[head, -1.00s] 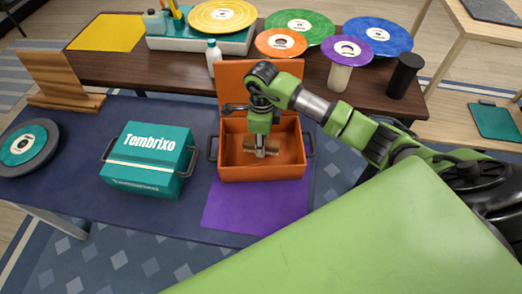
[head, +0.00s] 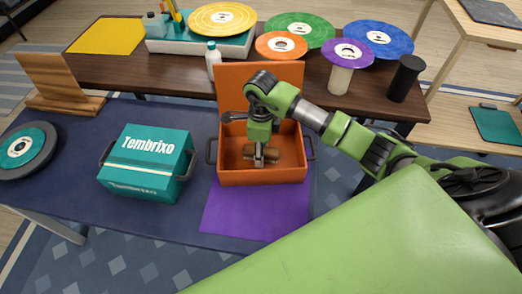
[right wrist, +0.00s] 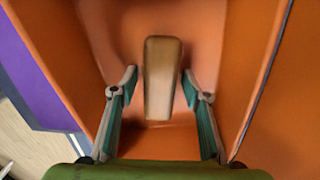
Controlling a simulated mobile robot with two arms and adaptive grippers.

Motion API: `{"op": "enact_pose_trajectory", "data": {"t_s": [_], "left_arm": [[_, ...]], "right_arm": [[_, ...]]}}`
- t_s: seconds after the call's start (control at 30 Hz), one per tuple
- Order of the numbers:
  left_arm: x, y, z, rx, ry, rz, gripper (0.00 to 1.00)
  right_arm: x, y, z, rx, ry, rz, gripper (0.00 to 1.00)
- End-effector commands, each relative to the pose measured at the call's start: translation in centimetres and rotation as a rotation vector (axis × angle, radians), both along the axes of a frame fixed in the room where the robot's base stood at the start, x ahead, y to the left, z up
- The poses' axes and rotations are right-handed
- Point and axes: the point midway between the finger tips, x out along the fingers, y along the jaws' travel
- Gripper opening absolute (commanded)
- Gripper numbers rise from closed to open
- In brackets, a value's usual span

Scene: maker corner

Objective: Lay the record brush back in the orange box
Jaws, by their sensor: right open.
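The orange box (head: 262,178) stands open on the dark blue table, its lid raised at the back. The record brush (head: 273,157), a brown wooden block, lies inside the box; it also shows in the right wrist view (right wrist: 162,80). My right gripper (head: 260,160) reaches down into the box over the brush. In the right wrist view my right gripper (right wrist: 158,76) is open, with one finger on each side of the brush and a gap on both sides. Part of the brush is hidden by the gripper in the head view. My left gripper is not in view.
A closed teal Tembrixo box (head: 140,170) stands left of the orange box. A purple mat (head: 250,212) lies under and in front of the orange box. A black disc with a teal label (head: 40,148) and a wooden stand (head: 50,85) are at far left.

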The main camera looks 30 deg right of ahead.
Motion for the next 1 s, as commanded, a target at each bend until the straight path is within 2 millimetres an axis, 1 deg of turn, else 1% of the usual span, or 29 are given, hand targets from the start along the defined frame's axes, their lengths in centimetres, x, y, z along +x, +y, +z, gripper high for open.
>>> {"op": "enact_pose_trajectory", "data": {"t_s": [0.17,0.4,0.53,0.7,1.0], "left_arm": [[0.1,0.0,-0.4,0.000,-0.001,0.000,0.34],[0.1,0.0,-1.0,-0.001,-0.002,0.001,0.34],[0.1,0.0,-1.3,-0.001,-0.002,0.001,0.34],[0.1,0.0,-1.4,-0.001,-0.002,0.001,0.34],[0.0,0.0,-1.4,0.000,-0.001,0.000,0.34]], "right_arm": [[0.2,-0.1,2.9,-0.001,-0.007,0.002,0.43],[0.2,-0.1,8.2,-0.001,-0.007,0.002,0.43],[0.1,-0.1,10.3,-0.001,-0.004,0.001,0.43],[0.1,0.0,11.8,0.001,-0.002,0.000,0.43],[0.0,0.0,12.0,0.000,0.000,0.000,0.43]]}}
